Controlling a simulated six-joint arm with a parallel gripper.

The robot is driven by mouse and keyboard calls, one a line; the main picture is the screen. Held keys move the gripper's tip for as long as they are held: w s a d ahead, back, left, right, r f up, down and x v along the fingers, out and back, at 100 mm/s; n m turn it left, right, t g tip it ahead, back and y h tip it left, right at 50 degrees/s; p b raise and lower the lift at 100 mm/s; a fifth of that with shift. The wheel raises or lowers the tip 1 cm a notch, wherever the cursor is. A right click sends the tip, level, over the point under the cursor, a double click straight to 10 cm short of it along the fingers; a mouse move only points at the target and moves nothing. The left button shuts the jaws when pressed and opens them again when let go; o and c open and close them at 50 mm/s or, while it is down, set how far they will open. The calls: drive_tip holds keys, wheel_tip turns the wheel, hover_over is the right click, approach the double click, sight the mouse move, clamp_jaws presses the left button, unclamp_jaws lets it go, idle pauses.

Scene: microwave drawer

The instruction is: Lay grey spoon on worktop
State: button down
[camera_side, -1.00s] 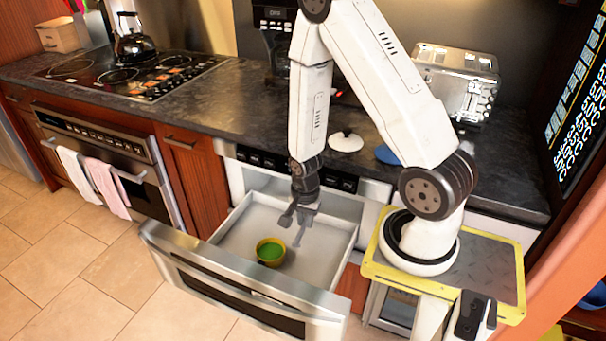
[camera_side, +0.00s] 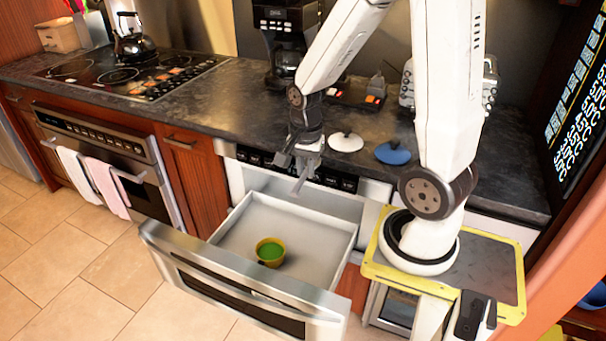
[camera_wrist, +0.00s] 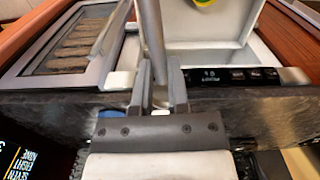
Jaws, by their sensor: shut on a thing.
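My gripper (camera_side: 300,160) is shut on the grey spoon (camera_side: 299,186). It holds the spoon in the air near the worktop's front edge, above the back of the open drawer. In the wrist view the spoon (camera_wrist: 152,30) runs up from between the fingers of my gripper (camera_wrist: 158,80), and its far end is out of frame. The dark stone worktop (camera_side: 225,105) lies behind my gripper, with a bare stretch between the cooktop and the coffee maker.
The microwave drawer (camera_side: 325,228) stands open below, with a yellow bowl (camera_side: 270,251), green inside, in it. A white lid (camera_side: 346,142) and a blue lid (camera_side: 393,154) lie on the worktop to the right of my gripper. A coffee maker (camera_side: 283,40) stands behind.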

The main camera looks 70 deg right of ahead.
sight(305, 171)
wheel_tip(305, 171, up, 10)
drive_tip(key=w+d+m, duration=0.1)
drive_tip(key=d, duration=2.1)
drive_tip(key=w+d+f, duration=0.2)
drive_tip(key=w+f, duration=0.1)
drive_tip(key=f, duration=0.1)
drive_tip(key=w+d+f, duration=0.3)
drive_tip(key=w+f, duration=0.1)
drive_tip(key=f, duration=0.1)
drive_tip(key=w+d+f, duration=0.3)
drive_tip(key=f, duration=0.1)
drive_tip(key=shift+w+d+f, duration=0.2)
drive_tip(key=shift+f, duration=0.05)
drive_tip(key=shift+w+d+f, duration=0.1)
drive_tip(key=shift+f, duration=0.1)
